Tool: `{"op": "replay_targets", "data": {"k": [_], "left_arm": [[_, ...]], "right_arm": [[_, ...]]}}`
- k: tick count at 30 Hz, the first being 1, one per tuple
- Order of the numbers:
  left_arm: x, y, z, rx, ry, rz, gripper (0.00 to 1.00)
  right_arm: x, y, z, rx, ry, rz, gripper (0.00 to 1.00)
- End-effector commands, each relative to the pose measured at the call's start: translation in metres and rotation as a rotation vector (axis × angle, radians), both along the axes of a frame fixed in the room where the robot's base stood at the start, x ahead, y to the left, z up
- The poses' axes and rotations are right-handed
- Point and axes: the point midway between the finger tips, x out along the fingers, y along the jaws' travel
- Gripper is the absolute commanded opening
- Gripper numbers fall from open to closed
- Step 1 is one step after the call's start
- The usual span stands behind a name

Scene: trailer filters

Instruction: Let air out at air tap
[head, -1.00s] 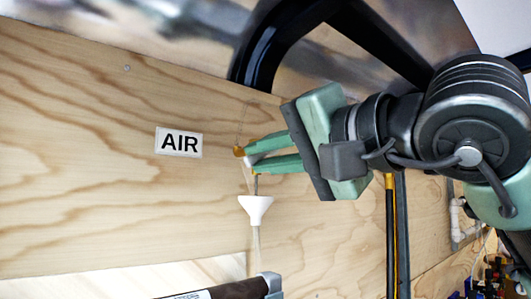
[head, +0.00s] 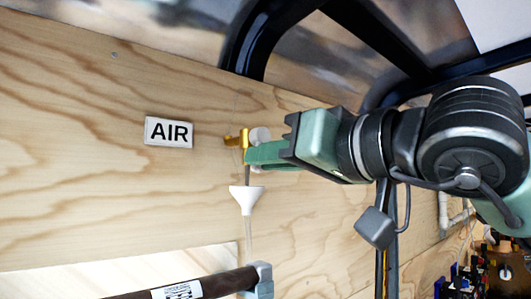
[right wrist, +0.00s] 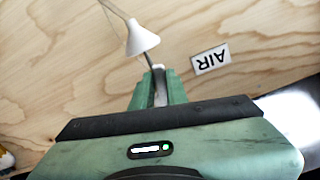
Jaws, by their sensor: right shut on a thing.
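The air tap (head: 244,139) is a small brass fitting on the plywood wall, right of a white AIR label (head: 169,132). A pale round piece (head: 260,135) shows beside it, just above my fingers. My right gripper (head: 249,154) reaches in from the right and is shut on the tap; its fingers hide part of the tap. In the right wrist view the green fingers (right wrist: 158,88) are close together at the tap, with the AIR label (right wrist: 211,59) to their right. A white funnel (head: 247,199) hangs below the tap; it also shows in the wrist view (right wrist: 141,39). My left gripper is out of view.
A dark tube (head: 205,286) with a white label and grey end cap (head: 262,278) lies below the funnel. A clear hose (head: 249,240) runs down from the funnel. A black frame bar (head: 262,45) stands above the tap. Cluttered items (head: 490,275) sit at lower right.

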Motion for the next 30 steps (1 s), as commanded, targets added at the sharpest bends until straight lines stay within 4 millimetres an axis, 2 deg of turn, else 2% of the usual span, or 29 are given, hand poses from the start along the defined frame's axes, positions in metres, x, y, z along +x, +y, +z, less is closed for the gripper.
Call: {"op": "replay_targets", "data": {"k": [21,22,24,30], "left_arm": [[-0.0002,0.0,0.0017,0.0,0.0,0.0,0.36],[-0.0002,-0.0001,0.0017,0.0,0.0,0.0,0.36],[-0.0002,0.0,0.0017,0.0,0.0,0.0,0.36],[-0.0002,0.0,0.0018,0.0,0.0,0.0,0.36]], "right_arm": [[0.0019,-0.0016,-0.0028,-0.064,-0.041,0.001,0.0],[0.0019,-0.0016,-0.0028,-0.064,-0.04,0.001,0.2],[0.0019,-0.0016,-0.0026,-0.064,-0.04,0.001,0.36],[0.0018,-0.0019,-0.0016,-0.062,-0.042,0.001,0.36]]}}
